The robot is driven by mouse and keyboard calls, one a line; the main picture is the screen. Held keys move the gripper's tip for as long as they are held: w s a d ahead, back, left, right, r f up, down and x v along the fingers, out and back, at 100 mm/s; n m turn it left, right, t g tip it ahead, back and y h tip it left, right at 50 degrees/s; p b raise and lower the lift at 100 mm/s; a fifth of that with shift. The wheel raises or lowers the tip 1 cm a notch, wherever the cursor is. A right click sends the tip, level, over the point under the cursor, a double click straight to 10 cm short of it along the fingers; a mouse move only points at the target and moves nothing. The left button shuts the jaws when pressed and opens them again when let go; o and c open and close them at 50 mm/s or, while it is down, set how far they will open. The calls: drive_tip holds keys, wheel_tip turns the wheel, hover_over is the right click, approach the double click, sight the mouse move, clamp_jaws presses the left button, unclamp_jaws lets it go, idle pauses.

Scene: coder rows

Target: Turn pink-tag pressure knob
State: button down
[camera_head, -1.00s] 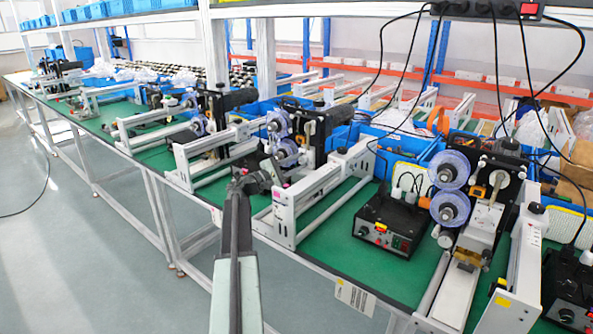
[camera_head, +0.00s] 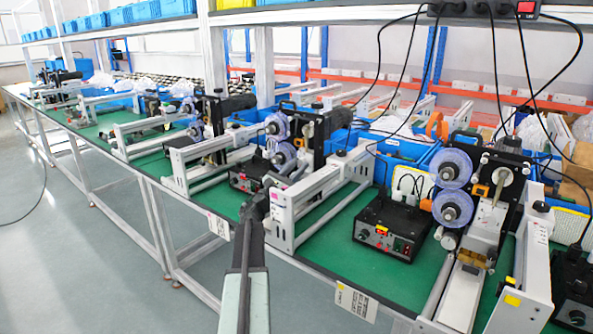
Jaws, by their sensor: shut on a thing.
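A white upright end plate (camera_head: 283,222) stands near the front edge of the green bench, with a small pink tag near its top. The pressure knob belonging to it is mostly hidden behind my gripper. My gripper (camera_head: 266,187) is at the top left of this plate, shut on the knob. My dark and grey arm reaches up to it from the bottom of the picture. The grip itself is small and dark, so the knob's angle cannot be seen.
A black control box (camera_head: 392,226) with lit buttons sits to the right on the green bench (camera_head: 330,250). Another machine with blue reels (camera_head: 452,208) stands further right. More rail frames line the bench to the left. The grey floor (camera_head: 90,250) in front is clear.

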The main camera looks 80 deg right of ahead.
drive_tip(key=shift+w+n+t+h, duration=0.1)
drive_tip(key=shift+n+t+h, duration=0.45)
drive_tip(key=shift+n, duration=0.85)
drive_tip(key=shift+n+t, duration=0.25)
drive_tip(key=shift+n, duration=0.05)
drive_tip(key=c, duration=1.1)
unclamp_jaws()
drive_tip(key=shift+a+f, duration=0.1)
